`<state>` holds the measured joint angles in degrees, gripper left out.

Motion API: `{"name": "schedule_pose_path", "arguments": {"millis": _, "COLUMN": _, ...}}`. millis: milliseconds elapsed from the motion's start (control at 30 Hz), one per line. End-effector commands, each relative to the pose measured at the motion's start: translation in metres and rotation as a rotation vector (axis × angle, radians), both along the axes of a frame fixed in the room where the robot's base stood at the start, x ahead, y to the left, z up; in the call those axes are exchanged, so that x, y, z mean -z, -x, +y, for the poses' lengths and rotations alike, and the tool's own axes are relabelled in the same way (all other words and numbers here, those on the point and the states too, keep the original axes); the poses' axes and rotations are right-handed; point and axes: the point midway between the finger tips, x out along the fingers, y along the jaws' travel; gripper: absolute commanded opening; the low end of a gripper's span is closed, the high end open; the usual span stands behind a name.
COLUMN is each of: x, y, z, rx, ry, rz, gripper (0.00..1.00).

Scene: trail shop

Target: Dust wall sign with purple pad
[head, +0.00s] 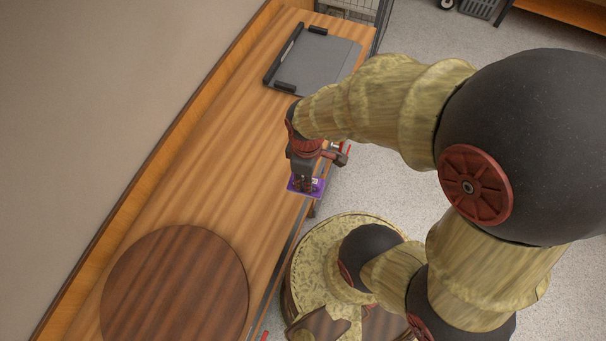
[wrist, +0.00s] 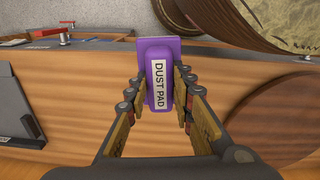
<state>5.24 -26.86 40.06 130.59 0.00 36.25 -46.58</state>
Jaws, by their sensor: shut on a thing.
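The purple pad (head: 293,187) is in my gripper (head: 306,183), above the counter's right edge in the head view. In the wrist view the pad (wrist: 146,50), with a white "DUST PAD" label, sits between the two fingers of my gripper (wrist: 160,85). The fingers are shut on its sides. I cannot make out a wall sign in either view; the part of the wall (head: 110,90) in the head view is bare.
The wooden counter (head: 205,190) runs along the wall. A grey tray with black handles (head: 318,65) lies at its far end, and a round dark wooden board (head: 175,285) lies at its near end. The counter between them is clear. Speckled floor (head: 400,185) lies to the right.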

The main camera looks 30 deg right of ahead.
Motion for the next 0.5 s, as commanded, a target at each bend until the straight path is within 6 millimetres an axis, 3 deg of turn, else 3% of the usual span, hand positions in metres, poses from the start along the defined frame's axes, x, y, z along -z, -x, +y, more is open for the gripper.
{"name": "schedule_pose_path", "arguments": {"millis": 100, "x": 0.0000, "y": -0.0004, "z": 0.0000, "rx": 0.000, "ry": 0.000, "rz": 0.000, "gripper": 0.00}}
{"name": "schedule_pose_path", "arguments": {"millis": 133, "x": 0.0000, "y": -0.0004, "z": 0.0000, "rx": 0.000, "ry": 0.000, "rz": 0.000, "gripper": 0.22}}
{"name": "schedule_pose_path", "arguments": {"millis": 500, "x": -0.0001, "y": -0.0008, "z": 0.0000, "rx": 0.000, "ry": 0.000, "rz": -0.001, "gripper": 0.04}}
